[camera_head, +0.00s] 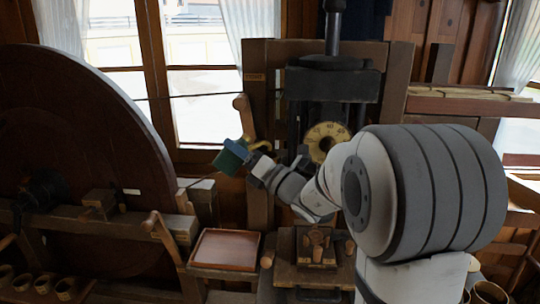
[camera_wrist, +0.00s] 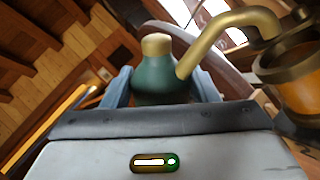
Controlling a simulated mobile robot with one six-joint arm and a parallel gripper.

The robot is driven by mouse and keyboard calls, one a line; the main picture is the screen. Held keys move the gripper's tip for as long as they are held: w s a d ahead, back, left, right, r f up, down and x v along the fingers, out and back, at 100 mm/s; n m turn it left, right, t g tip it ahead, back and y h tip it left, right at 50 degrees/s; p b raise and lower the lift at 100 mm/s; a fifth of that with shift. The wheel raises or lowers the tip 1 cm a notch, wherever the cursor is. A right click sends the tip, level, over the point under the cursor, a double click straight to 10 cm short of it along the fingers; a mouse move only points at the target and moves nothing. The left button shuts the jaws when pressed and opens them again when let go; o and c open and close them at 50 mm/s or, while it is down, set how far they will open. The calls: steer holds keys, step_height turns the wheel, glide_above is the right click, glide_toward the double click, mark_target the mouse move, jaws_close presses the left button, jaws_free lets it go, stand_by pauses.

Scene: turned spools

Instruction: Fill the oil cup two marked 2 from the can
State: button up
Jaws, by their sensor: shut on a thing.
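My gripper (camera_head: 245,160) is shut on the green oil can (camera_head: 230,157), held in the air left of the dial. In the wrist view the can (camera_wrist: 160,75) stands between the two blue-grey fingers of my gripper (camera_wrist: 163,90), with a brass cap on top. Its brass spout (camera_wrist: 222,32) arches right. The spout tip is at the rim of an amber cup with brass bands (camera_wrist: 298,72), seemingly over its mouth; contact is unclear. No number shows on this cup, so I cannot tell which one it is. Any oil stream is not visible.
A large dark wooden wheel (camera_head: 80,150) fills the left. A yellow numbered dial (camera_head: 314,133) sits on the machine behind my arm. A red-brown tray (camera_head: 226,249) lies below the can. Several small cups (camera_head: 42,286) stand at lower left.

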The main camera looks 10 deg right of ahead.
steer(key=n+g, duration=0.1)
steer(key=n, duration=0.1)
steer(key=a+r+n, duration=0.1)
steer(key=r+n+g, duration=0.1)
steer(key=n, duration=0.1)
steer(key=shift+s+a+r+n+g, duration=0.1)
steer(key=shift+s+a+n+g, duration=0.1)
steer(key=shift+s+n+g, duration=0.1)
steer(key=n, duration=0.1)
steer(key=a+r+n+g, duration=0.1)
steer(key=n+p, duration=0.1)
steer(key=n, duration=0.1)
steer(key=shift+s+a+r+g+h, duration=0.15)
steer(key=shift+s+r+g+h, duration=0.15)
steer(key=shift+h, duration=0.1)
steer(key=shift+f, duration=0.1)
